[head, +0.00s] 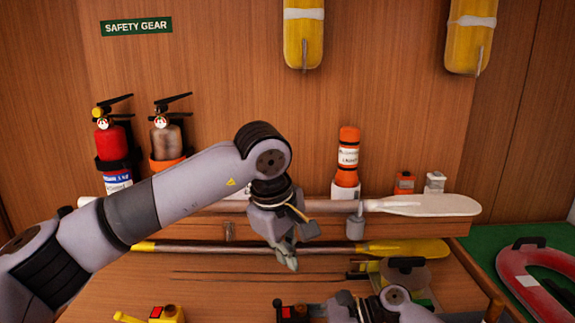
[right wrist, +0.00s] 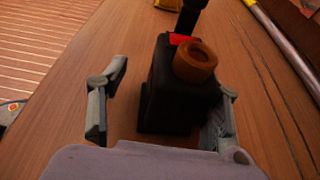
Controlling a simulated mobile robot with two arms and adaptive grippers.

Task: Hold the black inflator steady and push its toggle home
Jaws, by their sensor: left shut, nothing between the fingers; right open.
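The black inflator (right wrist: 165,95) stands on the wooden bench in the right wrist view, with a brown-orange round cap (right wrist: 196,60), a red patch and a black lever (right wrist: 189,18), seemingly the toggle, pointing to the far side. In the head view only its top (head: 293,312) shows at the bottom edge. My right gripper (right wrist: 160,98) is open with one finger on each side of the inflator; the right finger is close to it, and I cannot tell whether it touches. A gap shows at the left finger. My left gripper (head: 288,262) is shut and empty, pointing down above the bench.
A yellow inflator (head: 165,314) stands to the left at the bottom edge. Paddles (head: 300,247) lie along the back, with fire extinguishers (head: 168,135) and an orange canister (head: 348,158) behind. A coiled reel (head: 405,270) stands to the right.

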